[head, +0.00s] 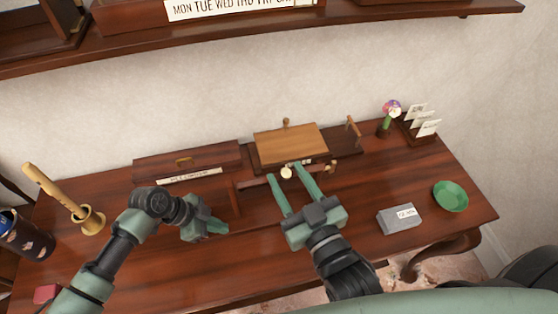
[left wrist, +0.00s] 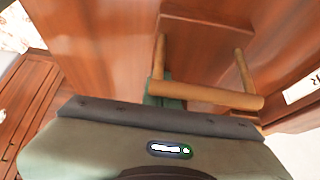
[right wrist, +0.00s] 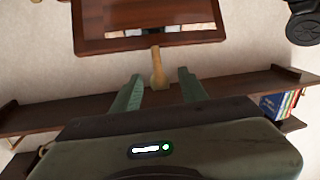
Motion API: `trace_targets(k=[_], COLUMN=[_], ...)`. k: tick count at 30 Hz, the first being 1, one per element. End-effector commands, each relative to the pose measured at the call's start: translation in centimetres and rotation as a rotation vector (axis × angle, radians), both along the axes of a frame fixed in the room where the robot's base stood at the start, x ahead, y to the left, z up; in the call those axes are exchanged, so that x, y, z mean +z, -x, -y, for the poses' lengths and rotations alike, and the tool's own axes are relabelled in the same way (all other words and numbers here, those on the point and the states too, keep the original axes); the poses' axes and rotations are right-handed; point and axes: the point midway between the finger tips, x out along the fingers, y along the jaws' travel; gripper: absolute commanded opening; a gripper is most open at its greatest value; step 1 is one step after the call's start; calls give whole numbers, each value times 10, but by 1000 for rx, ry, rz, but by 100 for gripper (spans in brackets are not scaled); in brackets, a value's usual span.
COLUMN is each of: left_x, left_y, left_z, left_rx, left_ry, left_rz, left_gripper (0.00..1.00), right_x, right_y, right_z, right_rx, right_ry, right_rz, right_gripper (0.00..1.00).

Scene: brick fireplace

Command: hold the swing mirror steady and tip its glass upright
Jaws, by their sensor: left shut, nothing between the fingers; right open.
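The swing mirror (head: 290,145) stands toward the back of the desk. Its panel lies tipped well back, with light wood facing up in the head view. In the right wrist view its dark frame (right wrist: 150,43) has a pale tab (right wrist: 157,72) at the lower edge. My right gripper (head: 284,172) is open, with its fingers on either side of the tab; contact cannot be told. My left gripper (head: 222,229) is shut and empty, left of and in front of the mirror. In the left wrist view a wooden bar handle (left wrist: 205,95) partly hides its fingers.
A long wooden box (head: 190,160) lies left of the mirror. A flower vase (head: 384,128), letter rack (head: 422,125), green bowl (head: 450,196) and grey block (head: 399,220) are at the right. A brass mortar (head: 92,219) stands at the left. A shelf (head: 250,33) hangs above.

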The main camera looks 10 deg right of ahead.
Motion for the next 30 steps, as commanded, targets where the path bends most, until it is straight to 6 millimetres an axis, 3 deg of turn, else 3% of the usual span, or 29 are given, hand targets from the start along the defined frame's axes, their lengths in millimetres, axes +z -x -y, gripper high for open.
trace_targets(k=[1, 9, 20, 24, 25, 30], left_x=[-8, -8, -8, -8, -8, -8], left_y=[7, 7, 7, 7, 7, 7], left_z=[-2, -2, -2, -2, -2, -2], left_rx=[-5, -5, -5, -4, -4, -4], left_ry=[-12, -12, -12, -12, -12, -12], left_rz=[-17, -17, -16, -16, -16, -16], left_gripper=[0, 0, 0, 0, 0, 0], right_x=[1, -1, -2, -1, -1, -1], right_y=[-10, -42, -46, -46, -46, -46], right_z=[-2, -8, -9, -9, -9, -9], right_rx=[-1, 0, 0, 0, 0, 0], right_ry=[-1, -1, -1, -1, 0, -1], right_rz=[5, 1, -2, -1, -1, -1], right_gripper=[43, 43, 43, 4, 0, 0])
